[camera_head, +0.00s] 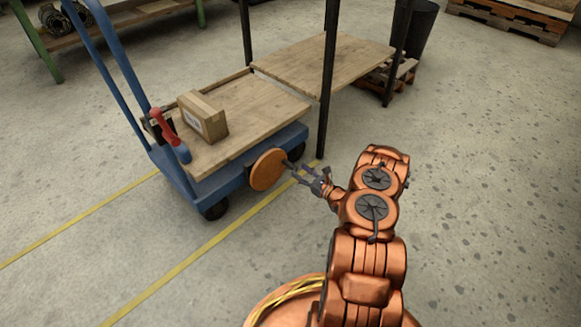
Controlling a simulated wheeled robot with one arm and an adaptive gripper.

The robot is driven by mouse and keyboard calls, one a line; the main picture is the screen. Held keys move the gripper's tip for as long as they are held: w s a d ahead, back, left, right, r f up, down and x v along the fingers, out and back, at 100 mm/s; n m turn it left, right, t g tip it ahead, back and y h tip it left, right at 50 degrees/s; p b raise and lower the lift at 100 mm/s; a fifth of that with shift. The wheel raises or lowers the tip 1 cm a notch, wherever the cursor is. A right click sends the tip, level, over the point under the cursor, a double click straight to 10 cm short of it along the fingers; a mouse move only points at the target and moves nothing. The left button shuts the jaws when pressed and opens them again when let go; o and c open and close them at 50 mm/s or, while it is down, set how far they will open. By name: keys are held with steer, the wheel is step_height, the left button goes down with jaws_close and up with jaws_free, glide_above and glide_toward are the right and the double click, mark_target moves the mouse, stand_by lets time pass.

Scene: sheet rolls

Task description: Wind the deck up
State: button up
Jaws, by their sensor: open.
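The deck (253,106) is a wooden platform on a blue trolley (240,160), and a cardboard box (203,117) rests on its left part. An orange round disc (267,170), which looks like a crank wheel, is on the trolley's near side. My gripper (291,169) is open just right of the disc, its fingers pointing at the disc's right edge. A small grey part, perhaps a handle, shows between disc and fingers; I cannot tell whether the fingers touch it.
A red-handled lever (170,136) stands at the trolley's left end by the blue push bar (118,55). A wooden table (325,62) with dark posts adjoins the deck's far right end. A black bin (416,28) stands behind it. The floor at right is clear.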

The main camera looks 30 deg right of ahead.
mark_target(283, 160)
steer(key=shift+b+x, duration=1.05)
steer(key=shift+x, duration=2.05)
steer(key=shift+a, duration=0.1)
jaws_close()
